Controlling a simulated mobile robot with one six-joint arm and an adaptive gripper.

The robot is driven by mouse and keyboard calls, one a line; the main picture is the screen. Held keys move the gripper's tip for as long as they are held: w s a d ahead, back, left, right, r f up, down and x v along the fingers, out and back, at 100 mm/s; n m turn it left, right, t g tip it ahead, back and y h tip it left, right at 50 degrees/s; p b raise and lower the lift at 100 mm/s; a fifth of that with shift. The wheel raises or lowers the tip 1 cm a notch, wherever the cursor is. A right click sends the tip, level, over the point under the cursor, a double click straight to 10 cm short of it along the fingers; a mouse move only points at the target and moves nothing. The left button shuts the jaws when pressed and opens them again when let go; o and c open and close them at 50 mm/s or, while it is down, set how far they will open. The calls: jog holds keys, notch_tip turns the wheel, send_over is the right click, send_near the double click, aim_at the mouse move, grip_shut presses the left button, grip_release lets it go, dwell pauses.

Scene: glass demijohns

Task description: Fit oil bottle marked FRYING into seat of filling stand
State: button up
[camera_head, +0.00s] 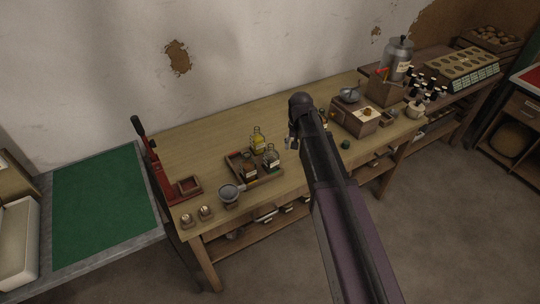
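Several small oil bottles stand in a divided wooden tray on the bench: a yellow one (258,141), a clear greenish one (271,159) and a darker one (250,168). Their labels are too small to read, so I cannot tell which is marked FRYING. My arm reaches over the bench right of the tray. My gripper (291,142) is mostly hidden below my dark wrist, and its fingers are unclear.
A red lever press (150,160) stands at the bench's left end. A wooden box (356,118) with a metal bowl stands right of my arm, near dark-capped bottles (428,88). The bench's back left is clear.

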notch_tip(320, 180, up, 5)
jog(key=p, duration=0.4)
send_over(271, 159)
jog(key=w, duration=0.3)
jog(key=shift+a+f+m, duration=0.2)
jog(key=shift+a+m, duration=0.1)
jog(key=shift+a, duration=0.05)
jog(key=shift+s+b, duration=0.1)
jog(key=shift+b, duration=0.2)
notch_tip(271, 159, down, 9)
jog(key=b, duration=0.8)
jog(key=shift+r+b, duration=0.2)
jog(key=shift+b, duration=0.1)
jog(key=shift+f, duration=0.1)
jog(key=shift+d+f+b, duration=0.2)
jog(key=shift+f+b, duration=2.3)
jog(key=shift+b, duration=0.1)
grip_shut()
